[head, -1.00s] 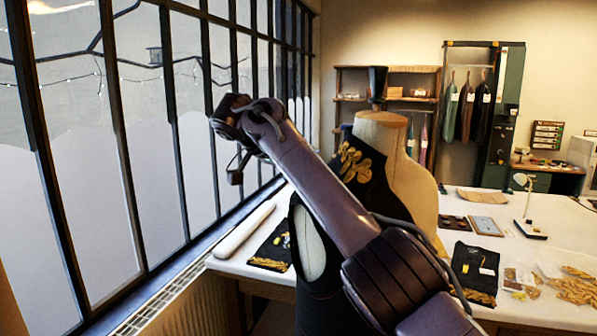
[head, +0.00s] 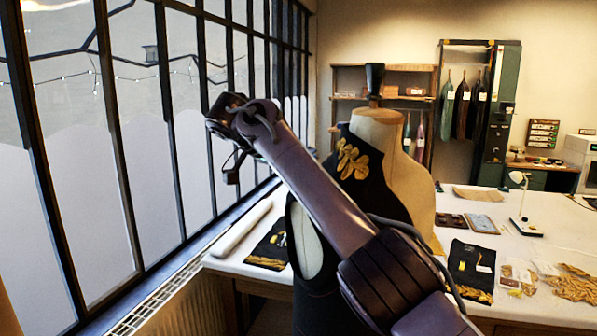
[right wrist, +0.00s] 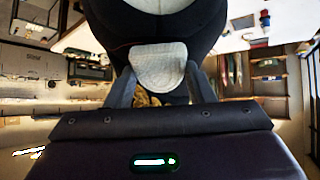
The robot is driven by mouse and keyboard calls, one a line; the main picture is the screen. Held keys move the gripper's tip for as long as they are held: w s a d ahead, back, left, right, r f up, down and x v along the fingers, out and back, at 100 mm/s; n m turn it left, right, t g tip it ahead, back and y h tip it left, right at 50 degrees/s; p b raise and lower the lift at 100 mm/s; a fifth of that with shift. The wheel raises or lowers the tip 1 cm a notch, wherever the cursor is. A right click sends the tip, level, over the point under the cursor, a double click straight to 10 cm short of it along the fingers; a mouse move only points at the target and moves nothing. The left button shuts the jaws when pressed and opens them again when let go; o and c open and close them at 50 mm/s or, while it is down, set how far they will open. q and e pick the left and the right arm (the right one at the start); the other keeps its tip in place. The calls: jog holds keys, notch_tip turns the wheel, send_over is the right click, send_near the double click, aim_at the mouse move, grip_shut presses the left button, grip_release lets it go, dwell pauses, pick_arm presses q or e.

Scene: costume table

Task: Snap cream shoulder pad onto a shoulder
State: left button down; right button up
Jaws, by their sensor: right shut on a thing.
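A cream shoulder pad (right wrist: 158,66) sits between the two fingers of my right gripper (right wrist: 160,76) in the right wrist view. The gripper is shut on it. Behind the pad is dark cloth with a pale rounded shape at the top; I cannot tell whether the pad touches the cloth. In the head view a cream dress form (head: 408,175) wears a black garment (head: 385,198) with gold embroidery (head: 352,160) on its shoulder. My right arm crosses in front of it and hides part of the garment. The pad is not visible there. My left gripper is not in view.
A white table (head: 555,240) stands behind the dress form. It holds a folded black piece (head: 470,268), bags of gold trim (head: 572,284), a small lamp (head: 524,200) and a long pale roll (head: 240,230). Black-framed windows (head: 155,130) line the left side.

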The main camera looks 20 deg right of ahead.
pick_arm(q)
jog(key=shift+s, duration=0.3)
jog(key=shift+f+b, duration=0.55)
pick_arm(e)
jog(key=shift+d+f, duration=0.25)
jog(key=shift+f, duration=0.3)
jog(key=o, duration=1)
jog(key=shift+w, duration=0.1)
jog(key=shift+o, duration=0.3)
jog(key=o, duration=0.4)
